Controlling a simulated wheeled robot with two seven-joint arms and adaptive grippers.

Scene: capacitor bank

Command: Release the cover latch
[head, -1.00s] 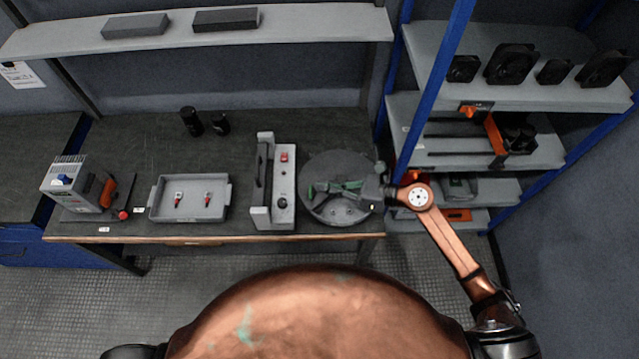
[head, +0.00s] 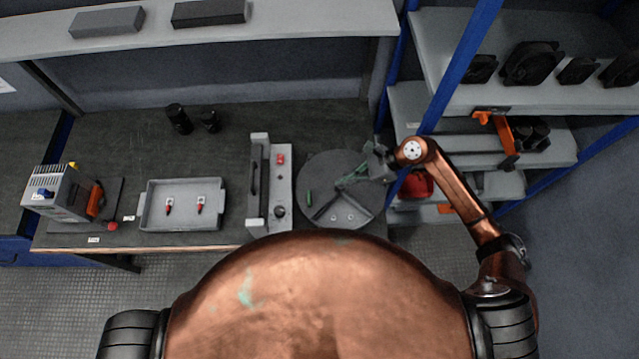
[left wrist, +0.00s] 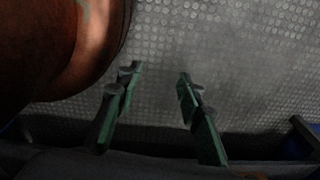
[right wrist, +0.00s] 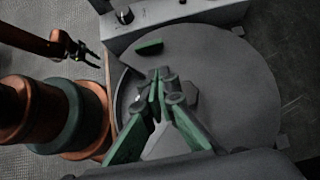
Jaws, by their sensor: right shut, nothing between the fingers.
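A round grey cover (head: 322,172) lies on the bench at the right end; it fills much of the right wrist view (right wrist: 225,80). A small green tab (head: 309,197) sits near its edge and may be the latch; it also shows in the right wrist view (right wrist: 149,46). My right gripper (head: 341,184) is shut and empty over the cover, its fingertips (right wrist: 155,72) near the disc's middle, apart from the green tab. Whether they touch the cover I cannot tell. My left gripper (left wrist: 158,73) is open and empty over the floor, away from the bench.
A grey panel with a handle, red switch and knob (head: 279,185) stands directly left of the cover. Further left are a grey tray (head: 152,220) with two red-tipped parts and a boxed instrument (head: 62,190). Shelving with a blue post (head: 455,70) borders the right side.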

